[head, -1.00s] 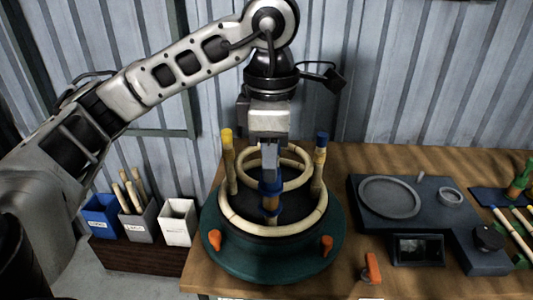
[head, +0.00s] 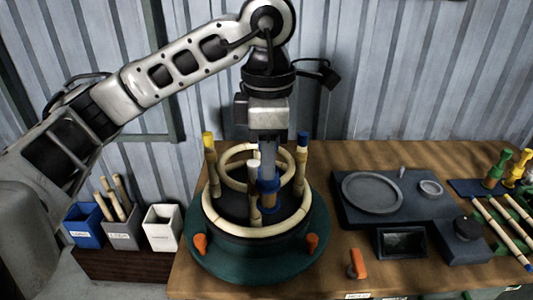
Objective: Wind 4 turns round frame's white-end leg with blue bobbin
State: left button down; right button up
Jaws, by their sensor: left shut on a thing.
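The rattan frame (head: 213,210) stands on a round dark green turntable (head: 204,262). It has two pale rings and upright legs with yellow, blue and white ends. The white-end leg (head: 254,185) is nearest the camera and upright. My left gripper (head: 268,176) points down inside the frame, shut on the blue bobbin (head: 269,196). The bobbin is upright, just right of the white-end leg and apparently a little behind it. The leg hides part of its left side. Any strand between bobbin and leg is too small to tell. My right gripper is out of view.
Orange clamps (head: 312,243) sit on the turntable's front. A dark fixture board (head: 375,221) lies to the right, with more bobbins (head: 495,168) and rattan poles (head: 502,234) beyond. Bins (head: 163,228) stand at the left.

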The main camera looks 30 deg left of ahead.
pick_arm(q)
notch_tip(320, 180, up, 3)
jog(key=shift+r+p, duration=0.1)
jog(key=shift+p, duration=0.9)
jog(key=shift+r, duration=0.2)
jog(key=shift+r+b, duration=0.3)
jog(key=shift+r, duration=3.35)
jog(key=shift+f, duration=0.1)
